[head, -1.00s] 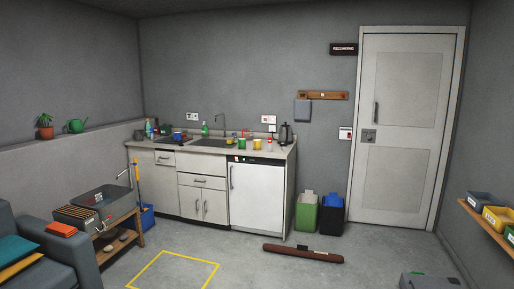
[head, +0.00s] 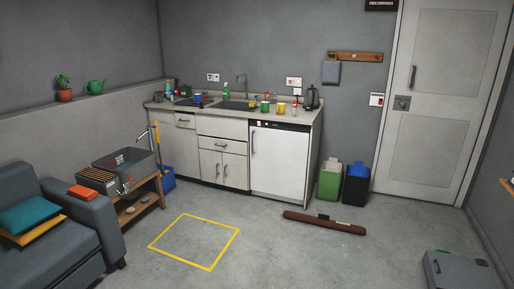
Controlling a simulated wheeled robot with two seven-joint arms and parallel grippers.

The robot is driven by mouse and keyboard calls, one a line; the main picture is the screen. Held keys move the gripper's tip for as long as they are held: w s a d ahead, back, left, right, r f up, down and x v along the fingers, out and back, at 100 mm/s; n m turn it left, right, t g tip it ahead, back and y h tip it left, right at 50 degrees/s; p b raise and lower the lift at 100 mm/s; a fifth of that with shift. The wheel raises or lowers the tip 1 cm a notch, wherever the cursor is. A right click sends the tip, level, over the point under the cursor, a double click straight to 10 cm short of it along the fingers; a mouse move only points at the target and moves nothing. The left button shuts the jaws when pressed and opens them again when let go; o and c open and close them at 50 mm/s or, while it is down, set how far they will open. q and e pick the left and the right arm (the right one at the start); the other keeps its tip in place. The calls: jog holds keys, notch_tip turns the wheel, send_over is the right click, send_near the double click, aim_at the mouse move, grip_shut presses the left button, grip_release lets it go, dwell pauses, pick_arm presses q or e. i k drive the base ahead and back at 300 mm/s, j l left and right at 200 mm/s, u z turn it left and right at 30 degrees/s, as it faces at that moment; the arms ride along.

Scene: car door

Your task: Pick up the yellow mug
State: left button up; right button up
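The yellow mug (head: 281,108) is small and stands upright on the kitchen counter (head: 305,116) against the back wall, right of the sink. A green mug (head: 265,107) stands just left of it. A red and white item (head: 295,107) and a dark kettle (head: 312,98) are to its right. The mug's handle is too small to make out. Neither of my grippers is in view.
Green and black bins (head: 330,181) stand right of the counter. A long brown roll (head: 325,222) lies on the floor before it. A yellow floor outline (head: 238,229) is at centre. A sofa (head: 85,225) and low bench (head: 147,203) are left; a grey case (head: 455,271) is front right.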

aim_at(281, 107)
jog(key=i+l, duration=0.1)
jog(key=i, duration=5.4)
jog(key=i+u, duration=0.2)
jog(key=i, duration=0.45)
